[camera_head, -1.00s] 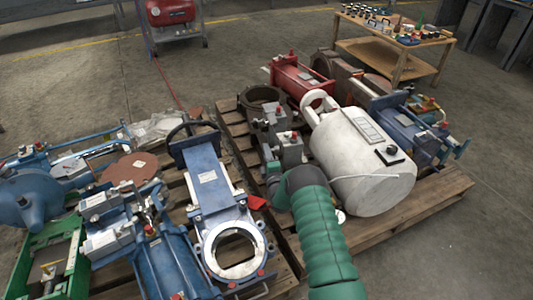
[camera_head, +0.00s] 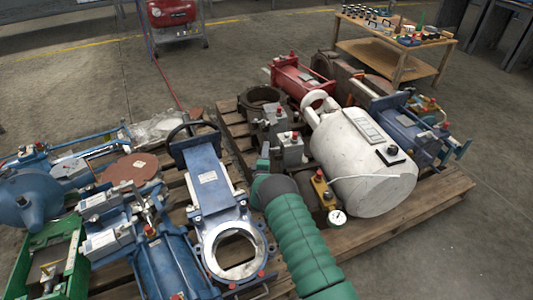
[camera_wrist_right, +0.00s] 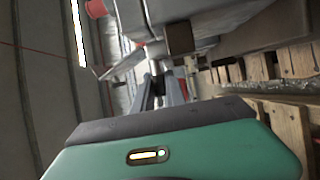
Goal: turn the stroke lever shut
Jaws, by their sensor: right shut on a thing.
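My right gripper (camera_wrist_right: 161,92) shows in the right wrist view with its narrow fingers shut on a thin dark piece, which appears to be the stroke lever (camera_wrist_right: 158,82). The lever is mostly hidden by the fingers, and its angle cannot be made out. A grey body (camera_wrist_right: 205,22) with a small dark block lies just beyond the fingertips. In the head view my right arm reaches up between the blue gate valve (camera_head: 210,190) and the white tank (camera_head: 350,155), and its dark wrist hides the fingers. My left gripper is not in view.
A yellow fitting (camera_head: 321,187) with a round gauge (camera_head: 337,218) stands right of my wrist. Grey valve blocks (camera_head: 290,150) are just beyond it. Blue cylinders (camera_head: 165,260) and a green frame (camera_head: 45,265) crowd the left pallet. The floor at the right is clear.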

